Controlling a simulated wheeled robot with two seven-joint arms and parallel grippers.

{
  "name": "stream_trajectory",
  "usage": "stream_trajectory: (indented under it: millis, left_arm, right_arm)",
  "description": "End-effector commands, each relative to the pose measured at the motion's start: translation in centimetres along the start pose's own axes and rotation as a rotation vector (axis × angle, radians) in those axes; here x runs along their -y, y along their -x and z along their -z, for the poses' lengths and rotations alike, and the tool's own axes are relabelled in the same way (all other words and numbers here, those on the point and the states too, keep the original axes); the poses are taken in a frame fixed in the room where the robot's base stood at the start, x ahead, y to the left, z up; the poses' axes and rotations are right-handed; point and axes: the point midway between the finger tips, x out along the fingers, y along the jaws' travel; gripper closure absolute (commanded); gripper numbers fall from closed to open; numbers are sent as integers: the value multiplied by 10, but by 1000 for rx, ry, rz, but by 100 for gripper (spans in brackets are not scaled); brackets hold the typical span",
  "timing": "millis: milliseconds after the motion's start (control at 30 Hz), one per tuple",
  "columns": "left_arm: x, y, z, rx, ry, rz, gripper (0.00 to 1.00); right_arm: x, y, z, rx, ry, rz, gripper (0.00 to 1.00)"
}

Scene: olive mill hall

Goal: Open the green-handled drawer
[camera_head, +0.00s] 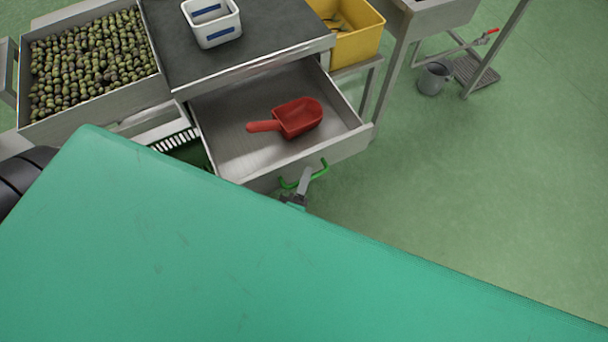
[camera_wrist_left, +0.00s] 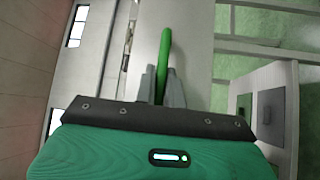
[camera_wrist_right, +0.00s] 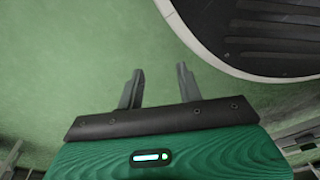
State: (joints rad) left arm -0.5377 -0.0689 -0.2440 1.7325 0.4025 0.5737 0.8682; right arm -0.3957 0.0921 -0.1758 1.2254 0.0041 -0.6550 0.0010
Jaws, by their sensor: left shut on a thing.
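The drawer (camera_head: 232,150) under the dark-topped bench stands pulled out, its inside showing. A red scoop (camera_head: 298,118) lies in it. Its green handle (camera_head: 318,172) is on the front face and also shows in the left wrist view (camera_wrist_left: 165,52). My left gripper (camera_head: 303,184) is at the handle, and in the left wrist view its fingers (camera_wrist_left: 160,84) are closed around the green bar. My large green arm link covers much of the head view. My right gripper (camera_wrist_right: 159,88) shows only in the right wrist view, fingers apart and empty over green floor.
A tray of olives (camera_head: 90,109) stands left of the bench top (camera_head: 245,45), which bears a white container (camera_head: 212,30). A yellow crate (camera_head: 358,46) is to the right. The green floor at right is clear.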

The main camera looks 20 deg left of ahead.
Motion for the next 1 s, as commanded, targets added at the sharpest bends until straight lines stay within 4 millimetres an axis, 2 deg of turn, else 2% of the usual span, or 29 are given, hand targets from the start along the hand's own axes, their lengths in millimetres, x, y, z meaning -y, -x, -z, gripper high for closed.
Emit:
stream_trajectory:
  millis: [100, 133, 167, 433, 567, 667, 767, 1000]
  left_arm:
    - [1, 0, 0, 1, 0, 2, 100]
    - [1, 0, 0, 1, 0, 2, 85]
    - [1, 0, 0, 1, 0, 2, 80]
    - [1, 0, 0, 0, 0, 1, 80]
    - [2, 7, 0, 1, -1, 2, 80]
    - [2, 22, 0, 2, -1, 4, 80]
    - [3, 43, 0, 3, 0, 5, 80]
    - [3, 98, 0, 2, 0, 5, 80]
  right_arm:
    - [0, 0, 0, 0, 1, 0, 64]
    - [0, 0, 0, 0, 1, 0, 64]
    - [0, 0, 0, 0, 1, -1, 64]
    - [0, 0, 0, 2, 1, 0, 64]
    - [0, -1, -1, 6, 0, 0, 64]
    - [0, 0, 2, 7, 0, 0, 64]
    - [2, 9, 15, -6, -7, 4, 64]
    - [5, 23, 30, -7, -9, 7, 64]
